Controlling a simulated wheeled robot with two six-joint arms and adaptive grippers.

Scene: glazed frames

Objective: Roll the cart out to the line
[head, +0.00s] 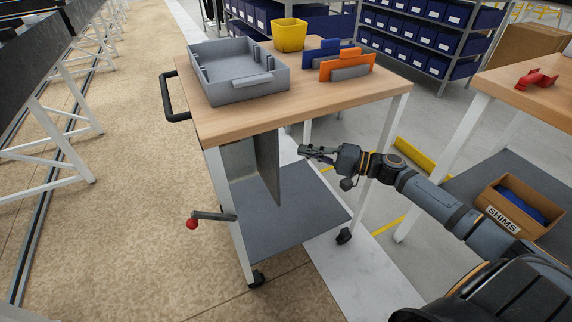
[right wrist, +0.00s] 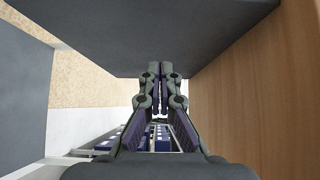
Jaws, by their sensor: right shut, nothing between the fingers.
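The cart has a wooden top (head: 225,124), a grey lower shelf (head: 285,218) and castors. Its black push handle (head: 168,100) is at the left end. A lever with a red knob (head: 192,223) sticks out low at the near left leg. A grey upright panel (head: 267,165) hangs between top and shelf. My right gripper (head: 306,151) is shut and empty, below the top's right side and right of the panel. In the right wrist view its shut fingers (right wrist: 160,70) point toward a dark grey surface; contact cannot be told. My left gripper is not in view.
On the cart top are a grey tray (head: 240,88), a yellow bin (head: 289,35) and blue and orange holders (head: 345,66). A bench with a shims box (head: 522,202) stands right. Trestle legs (head: 65,150) stand left. Tan floor (head: 125,190) between trestles and cart is clear.

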